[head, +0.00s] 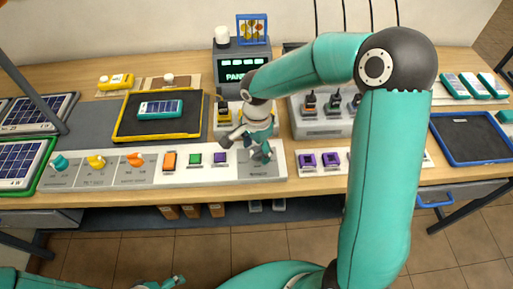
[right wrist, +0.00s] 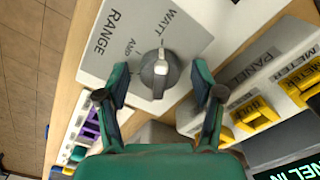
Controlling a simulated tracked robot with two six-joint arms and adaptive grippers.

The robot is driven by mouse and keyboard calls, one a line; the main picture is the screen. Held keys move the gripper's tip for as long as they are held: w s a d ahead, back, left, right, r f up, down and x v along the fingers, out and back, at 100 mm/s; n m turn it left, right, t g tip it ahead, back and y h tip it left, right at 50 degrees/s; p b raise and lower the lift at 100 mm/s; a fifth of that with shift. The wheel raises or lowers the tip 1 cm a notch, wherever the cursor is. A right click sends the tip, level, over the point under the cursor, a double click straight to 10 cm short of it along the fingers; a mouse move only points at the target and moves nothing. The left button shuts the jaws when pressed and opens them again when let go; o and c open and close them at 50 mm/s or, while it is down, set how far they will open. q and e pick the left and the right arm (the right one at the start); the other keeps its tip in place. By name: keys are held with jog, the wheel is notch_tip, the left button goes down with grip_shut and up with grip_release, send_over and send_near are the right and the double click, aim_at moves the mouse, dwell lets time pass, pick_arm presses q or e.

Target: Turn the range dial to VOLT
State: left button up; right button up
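The range dial (right wrist: 158,72) is a grey round knob with a pale pointer bar, on a light grey plate (right wrist: 112,70). In the right wrist view the pointer aims up the picture, close to the WATT label. RANGE and part of AMP are also readable; no VOLT label can be read. My right gripper (right wrist: 161,80) is open, with one finger on each side of the dial and gaps showing. In the head view my right gripper (head: 247,148) hangs over the right end of the control strip and mostly hides the dial. My left gripper (head: 165,283) barely shows at the bottom edge.
The long control strip (head: 222,174) carries coloured knobs and buttons left of the dial. A yellow-rimmed black tray (head: 120,128) holding a small panel lies behind it. A dark display box (head: 238,60) stands at the back. Purple blocks (head: 307,160) sit to the right.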

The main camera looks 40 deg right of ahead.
jog(key=c, duration=1.1)
